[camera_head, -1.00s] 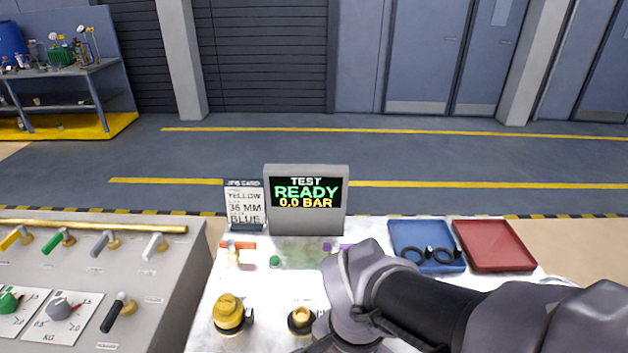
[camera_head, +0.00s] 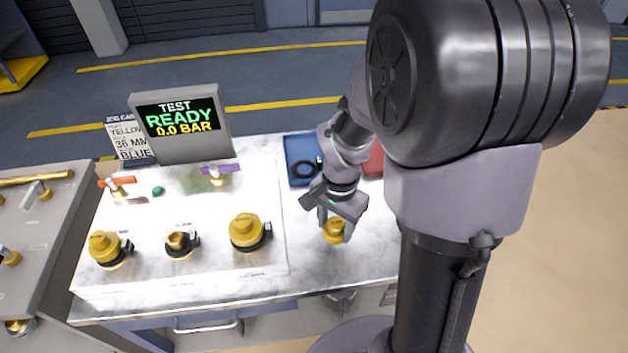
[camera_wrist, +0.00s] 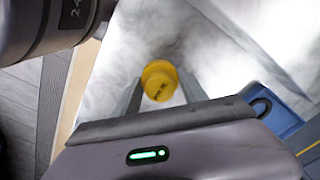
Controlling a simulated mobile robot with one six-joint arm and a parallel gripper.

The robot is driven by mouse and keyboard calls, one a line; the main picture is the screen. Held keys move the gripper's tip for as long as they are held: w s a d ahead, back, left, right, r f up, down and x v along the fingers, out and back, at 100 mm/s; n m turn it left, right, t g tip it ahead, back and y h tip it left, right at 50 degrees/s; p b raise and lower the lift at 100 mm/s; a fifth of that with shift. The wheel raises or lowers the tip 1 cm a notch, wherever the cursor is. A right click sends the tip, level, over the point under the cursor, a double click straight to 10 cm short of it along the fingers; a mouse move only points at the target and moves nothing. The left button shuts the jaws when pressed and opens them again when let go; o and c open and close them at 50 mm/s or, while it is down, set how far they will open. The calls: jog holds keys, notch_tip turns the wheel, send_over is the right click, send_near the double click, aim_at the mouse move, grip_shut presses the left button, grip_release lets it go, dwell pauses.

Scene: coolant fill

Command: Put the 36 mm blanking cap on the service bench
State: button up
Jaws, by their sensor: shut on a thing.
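A yellow blanking cap (camera_head: 334,232) is between the fingers of my gripper (camera_head: 335,220), which is shut on it. In the wrist view the cap (camera_wrist: 159,79) shows between the two grey fingers, with dark marking on its face that I cannot read. The service bench (camera_head: 300,268) has a white marbled top, and the cap is over its bare right part. I cannot tell whether the cap touches the bench top. My gripper points downward, just in front of the blue tray.
A white panel on the bench carries a yellow-capped fitting (camera_head: 103,247), an open brass fitting (camera_head: 178,243) and another yellow-capped fitting (camera_head: 247,230). A blue tray (camera_head: 298,146) holds black rings. A red tray (camera_head: 373,162) is partly hidden by my arm. The display (camera_head: 182,125) reads READY, 0.0 BAR.

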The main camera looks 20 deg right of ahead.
aim_at(338, 227)
jog(key=shift+w+d+f, duration=0.1)
jog(key=shift+w+d, duration=0.65)
jog(key=shift+d, duration=0.1)
jog(key=shift+f+b, duration=1.35)
jog(key=shift+f, duration=0.55)
jog(key=o, duration=1.3)
jog(key=shift+o, duration=0.2)
jog(key=shift+r, duration=0.1)
notch_tip(338, 227, up, 12)
jog(key=p, duration=0.6)
jog(key=s+a+r+n+t+y, duration=0.2)
jog(key=s+a+r+n+t, duration=0.3)
jog(key=s+a+r, duration=0.6)
jog(key=a+r+n, duration=0.2)
jog(key=a, duration=0.1)
jog(key=shift+s+a+r+n+t, duration=0.2)
jog(key=shift+a+n+t, duration=0.1)
jog(key=shift+n+t, duration=0.1)
